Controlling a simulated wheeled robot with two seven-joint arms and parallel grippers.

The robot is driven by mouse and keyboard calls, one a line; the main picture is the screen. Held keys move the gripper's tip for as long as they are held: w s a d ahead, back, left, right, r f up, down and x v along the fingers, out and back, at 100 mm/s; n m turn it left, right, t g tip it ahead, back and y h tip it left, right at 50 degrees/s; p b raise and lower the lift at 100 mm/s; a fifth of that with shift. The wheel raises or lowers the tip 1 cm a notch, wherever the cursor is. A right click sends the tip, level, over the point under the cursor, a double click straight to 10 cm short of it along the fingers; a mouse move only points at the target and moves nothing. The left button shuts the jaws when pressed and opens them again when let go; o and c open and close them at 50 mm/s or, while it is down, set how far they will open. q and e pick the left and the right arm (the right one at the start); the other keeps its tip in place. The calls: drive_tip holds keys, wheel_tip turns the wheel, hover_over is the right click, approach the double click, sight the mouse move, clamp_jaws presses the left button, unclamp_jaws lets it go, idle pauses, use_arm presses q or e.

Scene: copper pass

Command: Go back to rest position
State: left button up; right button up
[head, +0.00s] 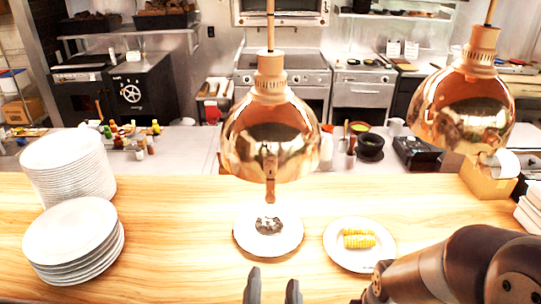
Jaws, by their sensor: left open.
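My left gripper (272,288) shows at the bottom centre, its two dark fingers pointing up and standing apart with nothing between them. The rest of it is below the picture's edge. My right arm (450,272) comes in at the lower right over the wooden counter (170,245); its gripper is not visible. A white plate (244,240) with a small dark or shiny item in its middle lies beyond my left gripper. To its right a white plate (344,261) holds yellow corn pieces (358,239). My right arm is close to this plate in the picture.
Two copper heat lamps (268,135) (465,105) hang over the counter. Two stacks of white plates (65,165) (72,235) stand at the left. A box (487,178) and more white dishes (530,212) are at the right. The counter between the plate stacks and the middle plate is clear.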

use_arm(q)
drive_tip(key=w+f+n+g+h+b, duration=0.1)
drive_tip(key=w+f+g+h+b, duration=0.2)
drive_tip(key=w+f+g, duration=0.65)
drive_tip(key=s+a+f+n+g+y, duration=0.1)
drive_tip(key=s+a+f+n+g, duration=0.1)
drive_tip(key=a+f, duration=0.4)
drive_tip(key=s+a+f+n+g+y+b, duration=0.1)
drive_tip(key=s+a+f+n+g+y, duration=0.1)
drive_tip(key=s+a+f+g, duration=0.2)
drive_tip(key=s+a+f, duration=0.1)
drive_tip(key=a+f, duration=0.2)
drive_tip(key=a, duration=0.5)
drive_tip(key=shift+a+f, duration=0.25)
drive_tip(key=shift+a, duration=0.1)
